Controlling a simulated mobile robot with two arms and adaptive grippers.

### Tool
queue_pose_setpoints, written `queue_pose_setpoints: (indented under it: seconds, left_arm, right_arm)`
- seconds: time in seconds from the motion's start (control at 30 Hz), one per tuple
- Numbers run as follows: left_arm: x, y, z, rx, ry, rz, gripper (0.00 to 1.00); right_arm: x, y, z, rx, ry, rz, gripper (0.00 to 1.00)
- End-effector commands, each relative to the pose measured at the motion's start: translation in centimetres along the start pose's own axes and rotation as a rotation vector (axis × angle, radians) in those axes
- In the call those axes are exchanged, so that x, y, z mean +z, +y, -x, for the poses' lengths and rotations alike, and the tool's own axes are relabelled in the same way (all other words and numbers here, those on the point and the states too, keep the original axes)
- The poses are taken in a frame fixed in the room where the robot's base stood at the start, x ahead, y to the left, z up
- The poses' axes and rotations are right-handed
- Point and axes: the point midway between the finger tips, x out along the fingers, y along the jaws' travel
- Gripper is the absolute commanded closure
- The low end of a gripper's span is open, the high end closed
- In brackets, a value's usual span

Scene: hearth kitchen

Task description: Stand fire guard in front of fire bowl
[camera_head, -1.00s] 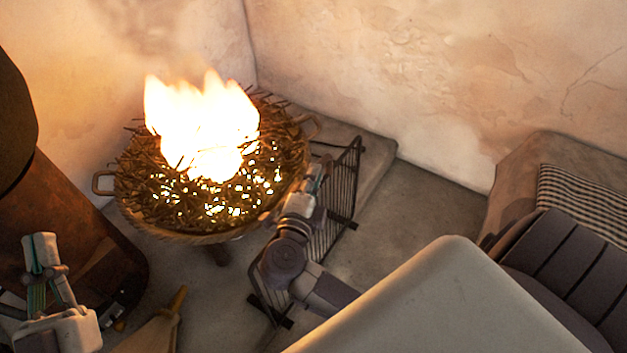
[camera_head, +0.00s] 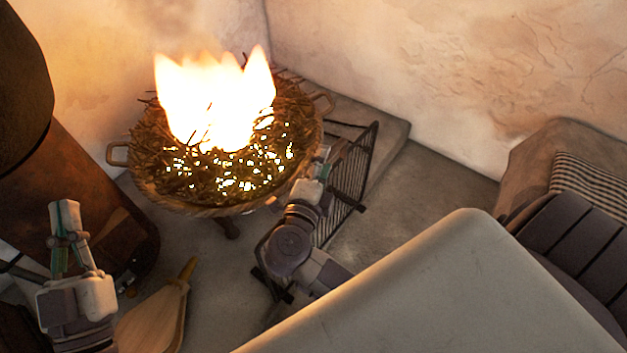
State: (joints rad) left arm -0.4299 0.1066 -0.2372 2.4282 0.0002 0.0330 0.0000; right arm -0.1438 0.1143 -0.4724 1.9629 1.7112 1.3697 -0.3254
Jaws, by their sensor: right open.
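The fire bowl (camera_head: 180,203) stands in the corner, a round basket-like bowl on a foot, heaped with burning twigs. The fire guard (camera_head: 357,168), a dark barred metal screen with feet, stands upright on the floor just right of the bowl. My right gripper (camera_head: 329,158) is open at the guard's upper part, over its bowl side. My arm hides much of the guard's middle and lower bars, and contact is unclear. My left gripper (camera_head: 66,224) is at the left, away from the guard; its finger gap is unclear.
Wooden bellows (camera_head: 155,318) lie on the floor at lower left. A rusty stove-like body (camera_head: 110,225) stands at the left. A stone bench with a checked cloth (camera_head: 590,178) is at the right. Floor right of the guard (camera_head: 430,190) is clear.

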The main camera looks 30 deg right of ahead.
Motion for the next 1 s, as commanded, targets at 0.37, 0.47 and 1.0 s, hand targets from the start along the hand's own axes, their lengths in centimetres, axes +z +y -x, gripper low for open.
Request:
queue_pose_setpoints:
  seconds: [0.37, 0.47, 1.0]
  left_arm:
    - [5.2, -0.8, 1.2, -0.018, -0.334, -0.011, 1.00]
    - [6.0, -0.9, 1.6, -0.020, -0.381, -0.012, 1.00]
    - [6.5, -1.0, 1.9, -0.022, -0.415, -0.013, 1.00]
  right_arm:
    - [0.0, -0.1, 7.8, 0.004, -0.002, -0.001, 0.57]
    - [0.0, -0.1, 9.0, 0.002, 0.000, -0.001, 0.57]
    - [4.5, -17.0, 12.4, -0.834, -0.464, 0.315, 0.57]
